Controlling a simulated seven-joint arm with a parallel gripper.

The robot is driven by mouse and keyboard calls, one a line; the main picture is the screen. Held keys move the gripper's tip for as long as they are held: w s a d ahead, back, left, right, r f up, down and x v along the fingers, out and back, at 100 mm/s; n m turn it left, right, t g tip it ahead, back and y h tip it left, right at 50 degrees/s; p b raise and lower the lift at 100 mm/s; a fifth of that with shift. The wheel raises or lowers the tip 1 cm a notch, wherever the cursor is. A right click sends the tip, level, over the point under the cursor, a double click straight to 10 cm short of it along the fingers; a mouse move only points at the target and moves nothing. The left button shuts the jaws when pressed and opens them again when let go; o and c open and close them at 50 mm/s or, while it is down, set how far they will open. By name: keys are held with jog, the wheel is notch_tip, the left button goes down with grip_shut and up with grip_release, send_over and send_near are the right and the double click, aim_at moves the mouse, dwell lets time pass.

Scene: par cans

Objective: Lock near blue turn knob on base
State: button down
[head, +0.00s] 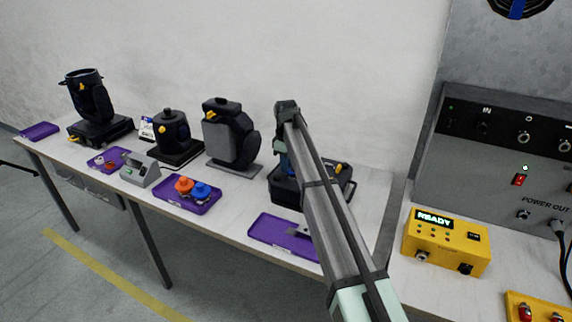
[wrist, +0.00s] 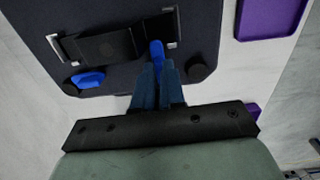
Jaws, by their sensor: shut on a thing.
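The dark base (wrist: 205,30) fills the upper part of the wrist view, with a black plate between metal brackets across it. My gripper (wrist: 157,78) is shut on a blue turn knob (wrist: 157,50) near the base's edge. The visible part of this knob points up the picture; its lower part is hidden between the fingers. A second blue turn knob (wrist: 88,79) sits to the left, lying roughly sideways, and is untouched. In the head view the black base (head: 286,191) stands on the table, partly behind my arm; the gripped knob is hidden there.
A purple tray (head: 262,229) lies in front of the base, partly behind my arm. Another purple tray (head: 172,197) holds an orange and a blue part. Black lamp units (head: 232,137) stand to the left. A yellow READY box (head: 445,246) and a grey panel stand at right.

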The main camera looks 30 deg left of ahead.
jog(key=c, duration=1.5)
grip_release()
notch_tip(320, 180, up, 14)
